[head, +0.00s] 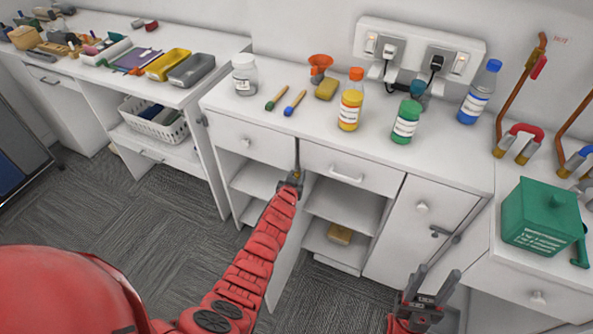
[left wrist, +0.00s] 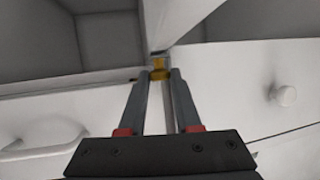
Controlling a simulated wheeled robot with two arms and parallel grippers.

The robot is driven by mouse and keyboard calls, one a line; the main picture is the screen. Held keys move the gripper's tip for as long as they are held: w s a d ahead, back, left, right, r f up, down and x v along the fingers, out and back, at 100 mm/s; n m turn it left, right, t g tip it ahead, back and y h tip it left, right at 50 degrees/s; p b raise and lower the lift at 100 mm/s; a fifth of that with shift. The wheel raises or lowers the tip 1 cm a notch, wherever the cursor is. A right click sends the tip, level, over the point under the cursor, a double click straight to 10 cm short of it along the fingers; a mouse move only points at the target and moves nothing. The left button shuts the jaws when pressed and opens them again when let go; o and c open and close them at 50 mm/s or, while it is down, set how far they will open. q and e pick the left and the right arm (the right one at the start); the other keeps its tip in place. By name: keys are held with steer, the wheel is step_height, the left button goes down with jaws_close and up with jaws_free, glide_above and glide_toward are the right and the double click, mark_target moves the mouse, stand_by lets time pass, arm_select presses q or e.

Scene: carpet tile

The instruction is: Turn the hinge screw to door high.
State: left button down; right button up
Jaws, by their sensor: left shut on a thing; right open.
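My left gripper (head: 297,158) reaches up to the narrow post between two drawers of the white cabinet. In the left wrist view its two fingers (left wrist: 160,82) are closed in on a small brass-yellow piece (left wrist: 160,66), which looks like the hinge screw, at the edge of a white panel. The screw's slot and turn angle are hidden. An open white cabinet door (head: 287,262) stands nearly edge-on below the left gripper. My right gripper (head: 432,286) is open and empty, in front of the closed right cabinet door (head: 417,232).
The white counter (head: 268,128) bears a jar (head: 245,75), a yellow bottle (head: 351,100), a green bottle (head: 406,122) and a blue bottle (head: 480,92). A green box (head: 541,217) stands at right. Grey carpet (head: 140,215) is clear at left.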

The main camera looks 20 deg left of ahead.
arm_select(q)
steer(key=a+p, duration=0.1)
steer(key=p, duration=0.1)
steer(key=shift+w+r+m+h+p, duration=0.3)
steer(key=shift+w+r+m, duration=0.05)
steer(key=shift+r+m, duration=0.05)
steer(key=shift+a+f+h+p, duration=0.1)
steer(key=shift+h+p, duration=0.2)
steer(key=shift+p, duration=0.2)
steer(key=shift+s+a+f, duration=0.15)
steer(key=shift+s+f, duration=0.1)
steer(key=shift+w+a+r+m+g+h+b, duration=0.1)
steer(key=shift+m+g+h+b, duration=1.3)
steer(key=shift+b, duration=3.45)
steer(key=shift+s+a+r+m+g+h+b, duration=0.15)
steer(key=shift+m+g+h+b, duration=0.5)
steer(key=shift+m+h+b, duration=2.85)
steer(key=shift+w+a+f+m+g+h+b, duration=0.15)
steer(key=shift+m+g+h+b, duration=0.6)
steer(key=shift+b, duration=5.45)
steer(key=shift+r+n+g+y, duration=0.1)
steer(key=shift+n+g+y, duration=0.2)
steer(key=shift+n+y, duration=0.05)
steer(key=c, duration=0.9)
jaws_free()
steer(key=shift+d, duration=0.1)
